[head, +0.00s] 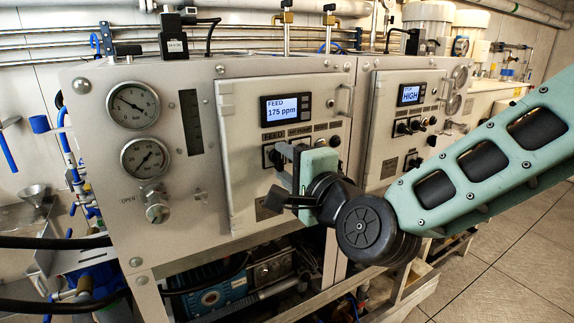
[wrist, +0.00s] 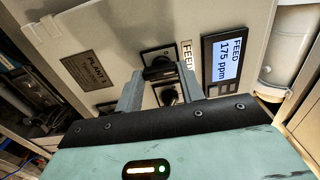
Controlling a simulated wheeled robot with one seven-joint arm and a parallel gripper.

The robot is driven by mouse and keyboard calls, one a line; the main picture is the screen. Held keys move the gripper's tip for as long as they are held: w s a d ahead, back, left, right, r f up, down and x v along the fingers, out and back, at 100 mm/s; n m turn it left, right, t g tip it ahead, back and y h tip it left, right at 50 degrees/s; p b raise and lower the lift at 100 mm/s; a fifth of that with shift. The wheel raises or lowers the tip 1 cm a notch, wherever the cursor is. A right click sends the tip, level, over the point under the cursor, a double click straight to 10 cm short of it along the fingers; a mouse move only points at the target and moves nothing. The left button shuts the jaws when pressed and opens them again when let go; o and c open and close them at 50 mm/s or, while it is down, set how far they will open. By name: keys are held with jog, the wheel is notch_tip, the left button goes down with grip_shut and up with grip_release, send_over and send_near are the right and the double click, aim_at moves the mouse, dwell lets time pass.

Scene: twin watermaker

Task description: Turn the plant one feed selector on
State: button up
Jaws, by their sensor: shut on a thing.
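The plant one panel (head: 240,190) is the left cabinet face, with a lit display (head: 286,108) reading FEED 175 ppm. In the wrist view the display (wrist: 227,59) is at the right, and a plate marked PLANT (wrist: 88,70) is at the left. The feed selector (wrist: 159,68) is a black knob on a dark square plate beside a FEED label (wrist: 187,56). My gripper (wrist: 160,76) has its two grey fingers either side of this knob and is shut on it. In the head view my gripper (head: 284,165) reaches the panel below the display and hides the selector.
Another dark knob (wrist: 168,95) sits close by between my fingers, partly hidden. Two gauges (head: 133,105) and a valve knob (head: 156,208) are on the left. A second panel (head: 380,130) with a display reading HIGH (head: 411,94) is on the right. Floor (head: 510,240) is clear at the right.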

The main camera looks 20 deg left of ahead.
jog(key=o, duration=1)
jog(key=b+v, duration=0.6)
jog(key=v, duration=1.1)
jog(key=shift+b, duration=0.3)
jog(key=shift+s+d, duration=0.1)
jog(key=shift+s, duration=0.1)
